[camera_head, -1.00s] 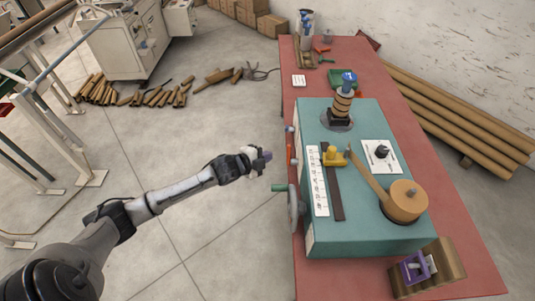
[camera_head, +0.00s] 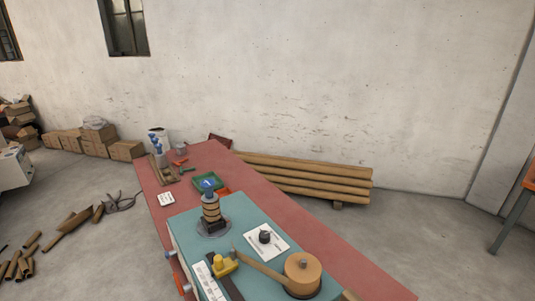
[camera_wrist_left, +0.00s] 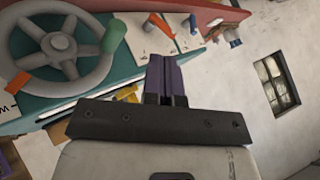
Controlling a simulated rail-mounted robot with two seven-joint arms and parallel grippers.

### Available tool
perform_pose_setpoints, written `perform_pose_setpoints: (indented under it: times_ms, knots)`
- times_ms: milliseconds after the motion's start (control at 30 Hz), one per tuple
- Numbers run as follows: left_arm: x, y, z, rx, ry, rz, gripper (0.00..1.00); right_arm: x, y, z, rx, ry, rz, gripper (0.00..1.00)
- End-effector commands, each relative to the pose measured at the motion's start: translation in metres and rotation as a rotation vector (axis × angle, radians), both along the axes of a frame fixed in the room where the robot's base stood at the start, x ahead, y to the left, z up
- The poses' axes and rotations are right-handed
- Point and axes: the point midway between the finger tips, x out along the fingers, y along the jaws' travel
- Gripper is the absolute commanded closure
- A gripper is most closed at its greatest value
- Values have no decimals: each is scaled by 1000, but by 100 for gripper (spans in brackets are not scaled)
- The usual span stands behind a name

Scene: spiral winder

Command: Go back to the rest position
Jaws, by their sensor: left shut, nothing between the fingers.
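My left gripper (camera_wrist_left: 165,78) shows in the left wrist view, its purple fingers together with nothing between them. Behind it to the left is the winder's grey handwheel (camera_wrist_left: 62,45) with a green handle (camera_wrist_left: 113,38); the gripper looks apart from both. In the head view neither arm shows. The teal winder (camera_head: 190,237) stands on the red bench (camera_head: 325,255), with a wound spindle (camera_head: 211,208), a tan roll (camera_head: 303,268) and a yellow block (camera_head: 223,264) on top. My right gripper is out of view.
Long tubes (camera_head: 315,180) lie stacked along the wall behind the bench. Cardboard boxes (camera_head: 95,141) stand at the back left. Short tubes (camera_head: 18,265) lie on the floor at left. Floor at the right is clear, apart from an orange-topped stand (camera_head: 528,185) at the edge.

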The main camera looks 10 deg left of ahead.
Motion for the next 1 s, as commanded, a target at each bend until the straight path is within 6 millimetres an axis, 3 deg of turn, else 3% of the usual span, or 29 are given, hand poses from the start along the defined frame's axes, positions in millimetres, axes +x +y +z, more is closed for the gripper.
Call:
perform_pose_setpoints:
  times_ms: [33,100,300,500,667,700,733,1000]
  knots:
    - [-24,-22,-6,-53,23,23,100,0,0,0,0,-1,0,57]
    - [-57,-47,-12,-116,55,47,100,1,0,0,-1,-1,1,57]
    - [-136,-101,-34,-309,128,92,100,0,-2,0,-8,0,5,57]
    - [-195,-127,-70,-421,267,163,100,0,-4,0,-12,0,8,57]
    - [-240,-137,-94,-452,379,203,100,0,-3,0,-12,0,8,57]
    - [-248,-137,-92,-448,397,206,100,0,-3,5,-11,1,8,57]
    - [-243,-137,-77,-449,385,203,100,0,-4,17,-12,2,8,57]
    - [-242,-136,-24,-447,383,200,100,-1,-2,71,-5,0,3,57]
